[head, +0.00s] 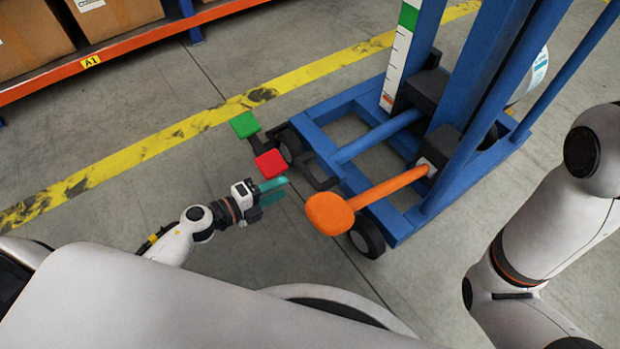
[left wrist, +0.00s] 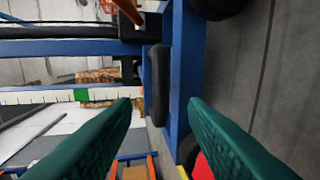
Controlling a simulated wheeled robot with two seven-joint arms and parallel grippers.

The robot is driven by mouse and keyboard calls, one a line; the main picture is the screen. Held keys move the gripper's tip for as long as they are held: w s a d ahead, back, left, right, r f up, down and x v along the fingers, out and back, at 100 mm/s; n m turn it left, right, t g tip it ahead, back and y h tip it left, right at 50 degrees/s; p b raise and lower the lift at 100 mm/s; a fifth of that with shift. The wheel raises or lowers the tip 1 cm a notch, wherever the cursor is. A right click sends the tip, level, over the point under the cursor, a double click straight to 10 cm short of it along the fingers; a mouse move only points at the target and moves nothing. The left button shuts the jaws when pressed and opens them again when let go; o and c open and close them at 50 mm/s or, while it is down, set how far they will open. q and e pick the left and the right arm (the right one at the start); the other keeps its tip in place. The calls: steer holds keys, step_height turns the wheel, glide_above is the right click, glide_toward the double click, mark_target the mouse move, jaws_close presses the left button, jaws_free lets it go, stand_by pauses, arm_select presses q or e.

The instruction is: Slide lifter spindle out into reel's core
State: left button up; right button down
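The blue lifter (head: 330,150) stands at the right, with an upright mast and a wheeled base. An orange bar (head: 385,188) with a rounded orange end (head: 329,214) sticks out from a dark block on the mast towards me. I cannot tell the spindle itself apart. A white rounded thing (head: 540,72), perhaps the reel, is mostly hidden behind the mast; its core does not show. My left gripper (head: 274,192) is left of the orange end, apart from it; its green fingers (left wrist: 158,125) are spread and empty. My right arm shows at the right, but its gripper does not.
A green pedal (head: 245,125) and a red pedal (head: 271,163) stick out from the lifter's base near my left gripper. Black wheels (head: 367,238) stand under the base. A shelf with boxes (head: 28,38) is at upper left. The floor left of the lifter is clear.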

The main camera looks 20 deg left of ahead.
mark_target(305, 177)
arm_select(q)
steer(key=b+x, duration=0.2)
steer(key=x, duration=0.7)
steer(key=shift+w+d, duration=0.15)
steer(key=shift+w, duration=0.1)
steer(key=shift+c, duration=0.2)
jaws_close()
